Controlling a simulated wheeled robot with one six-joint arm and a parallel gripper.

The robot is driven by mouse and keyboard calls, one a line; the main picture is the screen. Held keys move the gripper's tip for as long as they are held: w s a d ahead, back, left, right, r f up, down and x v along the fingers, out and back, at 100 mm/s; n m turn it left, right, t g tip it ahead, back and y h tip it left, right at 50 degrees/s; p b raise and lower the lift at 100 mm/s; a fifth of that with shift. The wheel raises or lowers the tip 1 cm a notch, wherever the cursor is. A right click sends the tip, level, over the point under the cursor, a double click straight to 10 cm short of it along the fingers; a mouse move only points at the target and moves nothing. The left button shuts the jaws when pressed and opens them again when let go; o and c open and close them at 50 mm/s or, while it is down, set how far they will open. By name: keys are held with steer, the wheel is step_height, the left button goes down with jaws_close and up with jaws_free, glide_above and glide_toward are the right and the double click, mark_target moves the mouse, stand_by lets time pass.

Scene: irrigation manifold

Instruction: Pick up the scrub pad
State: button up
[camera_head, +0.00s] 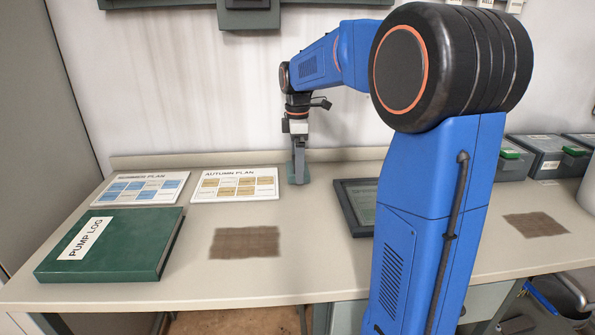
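My gripper (299,178) points straight down at the back of the desk, just right of the Autumn Plan card. A small grey-green piece, likely the scrub pad (292,179), shows at the fingertips, low against the desk top. The fingers hide most of it. I cannot tell whether the fingers are closed on it or only around or beside it.
The desk (190,290) carries a Summer Plan card (141,188), an Autumn Plan card (235,184), a green Pump Log binder (112,245), a dark framed panel (357,205), and brown patches (245,242). Grey boxes (548,156) stand right. A low ledge runs behind.

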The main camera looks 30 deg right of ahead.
steer(key=c, duration=0.9)
steer(key=shift+r, duration=0.1)
steer(key=shift+c, duration=0.2)
steer(key=shift+s+r, duration=0.1)
steer(key=shift+r, duration=0.1)
step_height(320, 180, up, 6)
steer(key=shift+a+r, duration=0.1)
steer(key=shift+s+a+r, duration=0.1)
steer(key=shift+s+r, duration=0.05)
steer(key=shift+s, duration=0.15)
steer(key=s+a, duration=0.3)
steer(key=s, duration=0.5)
steer(key=s+a, duration=0.4)
steer(key=s, duration=0.5)
steer(key=shift+s+a, duration=0.15)
steer(key=shift+s, duration=0.15)
